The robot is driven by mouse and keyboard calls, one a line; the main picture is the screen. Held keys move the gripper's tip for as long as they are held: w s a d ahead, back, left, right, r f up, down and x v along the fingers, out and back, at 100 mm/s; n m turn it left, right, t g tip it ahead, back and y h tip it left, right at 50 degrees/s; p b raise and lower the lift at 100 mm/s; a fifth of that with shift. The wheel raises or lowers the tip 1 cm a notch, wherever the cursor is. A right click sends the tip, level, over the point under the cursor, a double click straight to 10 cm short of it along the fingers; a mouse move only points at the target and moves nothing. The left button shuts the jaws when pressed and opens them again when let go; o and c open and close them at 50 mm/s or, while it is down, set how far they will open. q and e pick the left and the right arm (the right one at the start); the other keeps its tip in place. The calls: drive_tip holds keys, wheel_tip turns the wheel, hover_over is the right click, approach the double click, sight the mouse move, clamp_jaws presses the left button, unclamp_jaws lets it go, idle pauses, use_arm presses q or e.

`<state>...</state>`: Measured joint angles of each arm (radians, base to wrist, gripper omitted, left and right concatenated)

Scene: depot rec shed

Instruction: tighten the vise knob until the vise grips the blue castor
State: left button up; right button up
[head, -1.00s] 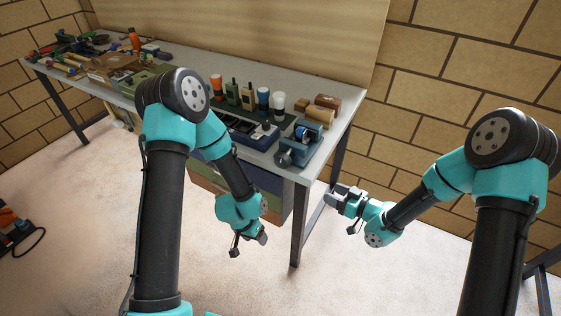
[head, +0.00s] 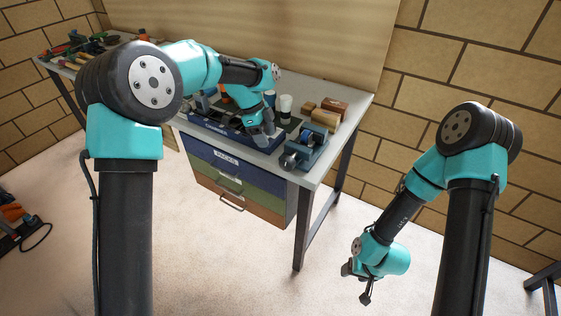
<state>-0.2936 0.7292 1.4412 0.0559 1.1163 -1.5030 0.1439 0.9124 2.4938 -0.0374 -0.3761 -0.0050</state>
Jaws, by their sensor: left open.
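The blue vise (head: 308,155) stands at the right front corner of the workbench. Its round grey knob (head: 289,161) faces the bench's front edge. The blue castor (head: 310,132) appears to sit between the vise jaws; whether the jaws touch it is too small to tell. My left gripper (head: 266,137) is open, pointing down over the bench just left of the vise and apart from the knob. My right gripper (head: 356,282) hangs low over the floor, right of the bench and well away from the vise; its finger opening is unclear.
A dark blue tray (head: 215,133) lies left of my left gripper. Bottles, including a white-topped one (head: 285,106), stand behind it. Wooden blocks (head: 326,118) lie behind the vise. Drawers (head: 240,178) hang under the bench. Tools crowd the far left end.

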sight(285, 157)
use_arm(q)
wheel_tip(285, 157, up, 8)
drive_tip(key=d+m, duration=0.1)
drive_tip(key=m, duration=0.2)
drive_tip(key=shift+f, duration=0.1)
drive_tip(key=x, duration=1.7)
drive_tip(key=shift+s, duration=0.3)
drive_tip(key=shift+c, duration=0.2)
drive_tip(key=c, duration=0.9)
